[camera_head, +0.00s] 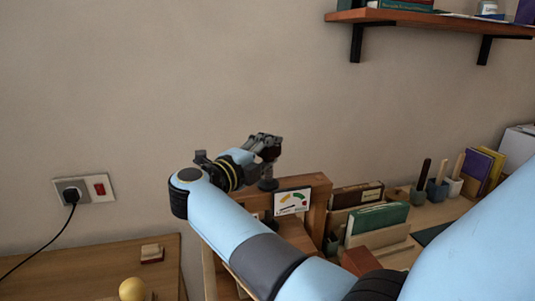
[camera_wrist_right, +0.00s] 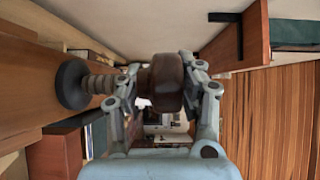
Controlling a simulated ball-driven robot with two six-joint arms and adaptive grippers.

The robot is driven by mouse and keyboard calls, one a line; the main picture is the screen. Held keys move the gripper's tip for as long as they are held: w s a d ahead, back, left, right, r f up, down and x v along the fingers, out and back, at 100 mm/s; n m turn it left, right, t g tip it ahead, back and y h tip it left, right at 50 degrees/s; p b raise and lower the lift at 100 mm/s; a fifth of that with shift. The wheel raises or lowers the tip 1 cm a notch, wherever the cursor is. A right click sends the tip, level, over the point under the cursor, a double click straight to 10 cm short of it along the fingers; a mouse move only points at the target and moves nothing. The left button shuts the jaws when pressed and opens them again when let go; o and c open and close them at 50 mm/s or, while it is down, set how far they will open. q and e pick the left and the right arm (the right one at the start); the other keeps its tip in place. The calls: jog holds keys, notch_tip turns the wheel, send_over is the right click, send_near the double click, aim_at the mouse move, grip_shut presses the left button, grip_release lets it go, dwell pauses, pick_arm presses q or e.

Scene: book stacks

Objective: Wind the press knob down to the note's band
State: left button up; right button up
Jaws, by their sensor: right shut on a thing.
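The press knob (camera_wrist_right: 166,82) is dark brown and round, and sits between the fingers of my right gripper (camera_wrist_right: 168,92) in the right wrist view. A ridged screw and a dark disc (camera_wrist_right: 72,84) join it to the press's wooden beam (camera_wrist_right: 30,75). In the head view my right gripper (camera_head: 265,148) is over the beam, closed around the knob, which is mostly hidden by the fingers. A white dial card (camera_head: 292,201) with coloured bands and a needle is on the front of the press. No note is readable. My left gripper is not in view.
Books (camera_head: 378,218) and pots with handled tools (camera_head: 437,188) stand on the bench right of the press. A wall shelf (camera_head: 430,18) hangs at upper right. A socket with a plug (camera_head: 72,193) is on the left wall. A yellow ball (camera_head: 132,288) stands at lower left.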

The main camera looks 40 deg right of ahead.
jog(key=shift+w+d+r, duration=0.15)
jog(key=shift+w+r, duration=0.05)
jog(key=shift+r, duration=0.5)
jog(key=o, duration=1)
jog(key=shift+s, duration=0.1)
jog(key=shift+c, duration=0.2)
jog(key=shift+f, duration=0.25)
